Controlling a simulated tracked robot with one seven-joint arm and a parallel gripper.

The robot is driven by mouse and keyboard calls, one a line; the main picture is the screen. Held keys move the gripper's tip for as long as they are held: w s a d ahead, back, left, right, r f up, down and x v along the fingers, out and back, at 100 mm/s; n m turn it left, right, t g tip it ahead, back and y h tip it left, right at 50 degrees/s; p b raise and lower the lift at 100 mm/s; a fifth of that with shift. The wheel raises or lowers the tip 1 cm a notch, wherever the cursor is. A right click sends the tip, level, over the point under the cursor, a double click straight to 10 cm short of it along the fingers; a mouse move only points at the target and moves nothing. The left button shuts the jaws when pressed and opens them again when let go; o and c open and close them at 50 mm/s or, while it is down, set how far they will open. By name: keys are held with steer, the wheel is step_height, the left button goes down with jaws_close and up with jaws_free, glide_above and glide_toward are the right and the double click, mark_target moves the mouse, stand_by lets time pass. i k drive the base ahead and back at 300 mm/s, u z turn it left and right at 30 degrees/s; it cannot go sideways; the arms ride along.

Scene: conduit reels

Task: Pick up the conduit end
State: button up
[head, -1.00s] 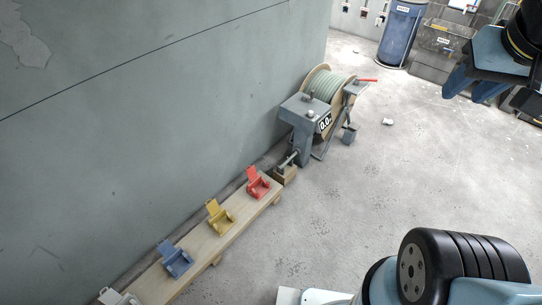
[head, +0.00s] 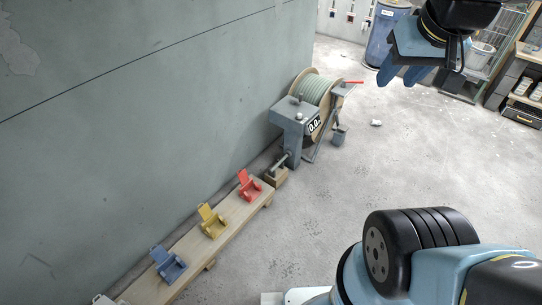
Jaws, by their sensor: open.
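A reel of pale green conduit (head: 317,90) with wooden flanges stands on a grey stand against the wall, right of centre. In front of it is a grey machine (head: 295,118) with a display that reads about 0.0. A short grey rod-like piece (head: 281,163) sticks out low on the machine above a small wooden block; I cannot tell whether it is the conduit end. My gripper (head: 402,78) hangs at the upper right, its blue fingers apart and empty, well away from the reel.
A wooden bench (head: 232,221) along the wall carries red (head: 250,186), yellow (head: 211,220) and blue (head: 167,264) clamps. A red lever (head: 348,83) tops the stand. A blue barrel (head: 388,36) stands at the back. The floor to the right is mostly clear.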

mark_target(280, 161)
steer(key=i, duration=0.9)
steer(key=z, duration=0.05)
